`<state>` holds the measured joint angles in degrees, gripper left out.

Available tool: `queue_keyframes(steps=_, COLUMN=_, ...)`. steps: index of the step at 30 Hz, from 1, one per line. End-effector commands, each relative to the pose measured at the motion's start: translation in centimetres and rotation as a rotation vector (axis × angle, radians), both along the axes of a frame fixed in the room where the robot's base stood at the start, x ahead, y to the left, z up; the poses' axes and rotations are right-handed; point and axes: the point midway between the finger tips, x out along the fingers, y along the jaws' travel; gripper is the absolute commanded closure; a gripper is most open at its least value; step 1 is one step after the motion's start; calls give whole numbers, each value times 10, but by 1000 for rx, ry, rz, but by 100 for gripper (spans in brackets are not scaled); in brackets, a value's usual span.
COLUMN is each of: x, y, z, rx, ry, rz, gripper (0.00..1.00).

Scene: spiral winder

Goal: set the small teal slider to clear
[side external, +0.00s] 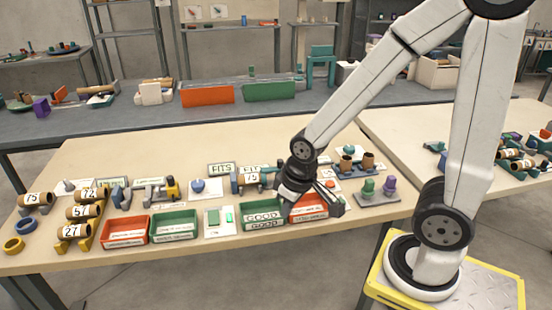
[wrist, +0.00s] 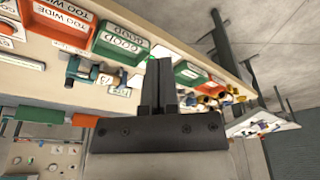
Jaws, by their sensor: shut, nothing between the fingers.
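A small teal slider (side external: 229,217) sits on a white plate (side external: 220,233) at the front of the bench, beside a larger green block (side external: 213,217). Its exact setting and any labels are too small to read. My gripper (side external: 338,206) is to the right of the plate, above the red tray and clear of the slider. In the wrist view my gripper (wrist: 158,63) shows its dark fingers together with nothing between them. A white plate with a bright green patch (wrist: 151,57) shows just past the fingertips, partly hidden by them.
A green GOOD tray (side external: 263,216) stands between the plate and my gripper. A red tray (side external: 309,208) lies under the gripper. Another green tray (side external: 174,226) and red tray (side external: 125,231) stand left of the plate. Numbered tubes (side external: 77,230) lie further left.

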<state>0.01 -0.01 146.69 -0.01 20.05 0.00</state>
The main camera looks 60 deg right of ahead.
Motion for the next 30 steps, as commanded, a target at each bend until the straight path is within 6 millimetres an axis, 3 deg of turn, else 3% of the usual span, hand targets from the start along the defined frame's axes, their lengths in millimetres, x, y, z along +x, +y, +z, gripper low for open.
queue_keyframes(steps=9, x=0, y=0, z=0, rx=0, ry=0, rz=0, gripper=100)
queue_keyframes(steps=11, x=0, y=0, z=0, rx=0, ry=0, rz=0, gripper=84)
queue_keyframes(steps=16, x=7, y=-3, z=1, rx=5, ry=3, rz=-29, gripper=31)
queue_keyframes(steps=23, x=40, y=-21, z=4, rx=29, ry=25, rz=-192, gripper=31)
queue_keyframes(steps=30, x=95, y=-62, z=6, rx=73, ry=61, rz=-498, gripper=31)
